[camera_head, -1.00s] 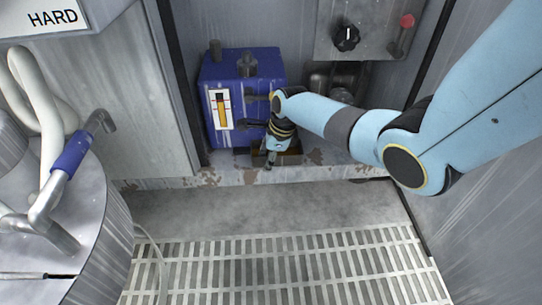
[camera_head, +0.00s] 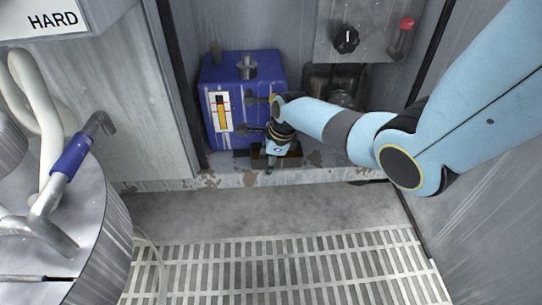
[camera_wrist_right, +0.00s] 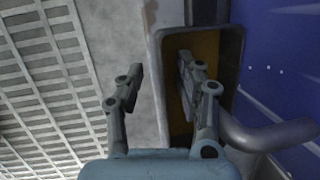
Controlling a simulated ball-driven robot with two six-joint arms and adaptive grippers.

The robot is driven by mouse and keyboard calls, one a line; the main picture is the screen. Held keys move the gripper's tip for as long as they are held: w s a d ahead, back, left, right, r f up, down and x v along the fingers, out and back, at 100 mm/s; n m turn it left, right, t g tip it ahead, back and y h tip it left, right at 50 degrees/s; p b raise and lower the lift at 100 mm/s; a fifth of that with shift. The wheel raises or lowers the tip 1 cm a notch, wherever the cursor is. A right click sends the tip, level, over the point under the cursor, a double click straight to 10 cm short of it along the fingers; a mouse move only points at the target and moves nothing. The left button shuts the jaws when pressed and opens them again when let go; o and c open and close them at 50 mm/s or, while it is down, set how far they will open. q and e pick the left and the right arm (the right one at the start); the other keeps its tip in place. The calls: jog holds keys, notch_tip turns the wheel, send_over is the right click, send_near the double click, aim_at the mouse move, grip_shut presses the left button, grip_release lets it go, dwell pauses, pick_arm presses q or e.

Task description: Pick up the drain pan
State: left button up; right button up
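The drain pan (camera_wrist_right: 206,48) is a narrow tray with a dark grey rim and a brownish-yellow inside in the right wrist view. In the head view the pan (camera_head: 292,160) shows only in part, on the cabinet sill below the blue tank, mostly behind my right gripper (camera_head: 269,168). In the wrist view my right gripper (camera_wrist_right: 157,72) is open. Whether either finger touches the wall is unclear. My left gripper is not in view.
The blue tank (camera_head: 240,95) with a yellow gauge stands right behind the pan. A grey pipe (camera_wrist_right: 268,134) comes close to the right finger. The rusty sill (camera_head: 230,180) fronts the cabinet. A grated floor (camera_head: 290,265) lies below. A steel drum (camera_head: 85,230) stands left.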

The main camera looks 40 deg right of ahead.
grip_shut()
jog(key=shift+r, duration=0.2)
dwell(0.5)
